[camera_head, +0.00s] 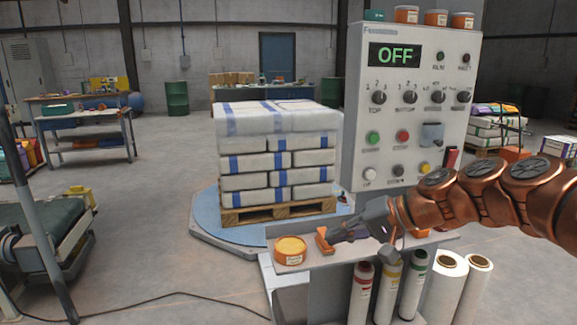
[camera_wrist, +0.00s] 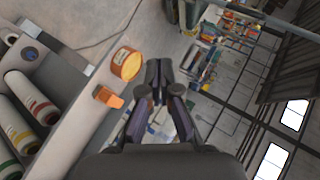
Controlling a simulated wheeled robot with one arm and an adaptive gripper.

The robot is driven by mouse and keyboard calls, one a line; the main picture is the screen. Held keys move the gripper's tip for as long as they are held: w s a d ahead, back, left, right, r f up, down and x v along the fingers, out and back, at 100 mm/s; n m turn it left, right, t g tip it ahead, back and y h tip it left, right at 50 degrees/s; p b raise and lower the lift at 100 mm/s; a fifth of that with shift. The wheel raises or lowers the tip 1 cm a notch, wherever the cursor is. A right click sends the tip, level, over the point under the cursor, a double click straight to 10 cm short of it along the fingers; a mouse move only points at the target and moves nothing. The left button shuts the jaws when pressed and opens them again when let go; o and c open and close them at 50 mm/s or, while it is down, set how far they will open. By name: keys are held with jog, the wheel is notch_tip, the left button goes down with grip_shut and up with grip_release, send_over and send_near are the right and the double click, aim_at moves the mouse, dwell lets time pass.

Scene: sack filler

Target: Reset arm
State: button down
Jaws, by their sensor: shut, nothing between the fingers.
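My copper-coloured arm (camera_head: 470,195) reaches in from the right in the head view. My gripper (camera_head: 338,236) is just above the shelf in front of the control panel, pointing left. In the wrist view my gripper (camera_wrist: 158,78) has its fingertips together with nothing between them. The control panel (camera_head: 412,140) shows OFF on its green display and carries knobs and buttons. Behind the shelf, a wrapped pallet stack of white sacks (camera_head: 275,160) stands on a round blue turntable (camera_head: 215,222).
Cylinders (camera_head: 413,285) and white rolls (camera_head: 446,285) stand below. A conveyor (camera_head: 45,235) is at left; open floor lies between.

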jog(key=s+a+f+n+g+h, duration=0.25)
jog(key=s+f, duration=0.25)
jog(key=s, duration=0.4)
jog(key=s+d+f+g+h, duration=0.1)
jog(key=s+d+f+h, duration=0.25)
jog(key=s, duration=0.45)
jog(key=s+d+f+g+h, duration=0.2)
jog(key=s+d+f, duration=0.25)
jog(key=s, duration=0.35)
jog(key=s+d+f+g+h, duration=0.1)
jog(key=s+d+f+h, duration=0.15)
jog(key=s+f, duration=0.4)
notch_tip(320, 180, up, 15)
jog(key=s+p, duration=0.1)
jog(key=p, duration=1.1)
jog(key=shift+s+d+p, duration=0.25)
jog(key=shift+p, duration=0.15)
